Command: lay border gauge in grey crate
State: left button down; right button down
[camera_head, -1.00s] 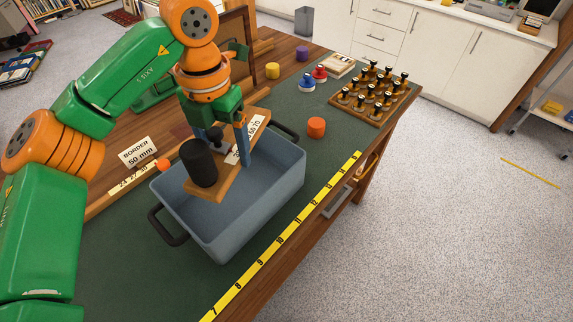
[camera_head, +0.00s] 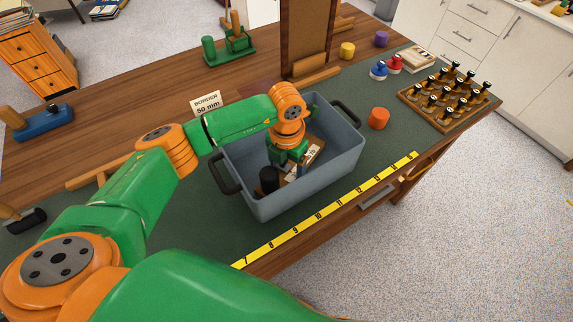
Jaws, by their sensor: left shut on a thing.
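The border gauge (camera_head: 269,180) is a wooden bar with a black cylinder at one end and a white numbered label. It is down inside the grey crate (camera_head: 325,185), below the rim. My left gripper (camera_head: 289,166) reaches down into the crate and is shut on the gauge. The fingers and the middle of the gauge are partly hidden by my wrist. I cannot tell whether the gauge touches the crate floor. The crate stands on the green mat, with a dark handle at each end. My right gripper is not in view.
A yellow ruler strip (camera_head: 325,212) runs along the front edge. An orange cylinder (camera_head: 378,118) stands right of the crate. A wooden rack of black-topped pieces (camera_head: 447,98) sits at the far right. A "BORDER 50 mm" card (camera_head: 206,103) stands behind my arm.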

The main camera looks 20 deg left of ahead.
aim_at(287, 170)
pick_arm(q)
jog(key=shift+d+f, duration=0.1)
jog(key=shift+f, duration=0.05)
grip_release()
jog(key=shift+r, duration=0.35)
notch_tip(287, 170, up, 12)
jog(key=b, duration=0.2)
jog(key=shift+b, duration=0.35)
jog(key=shift+f, duration=0.15)
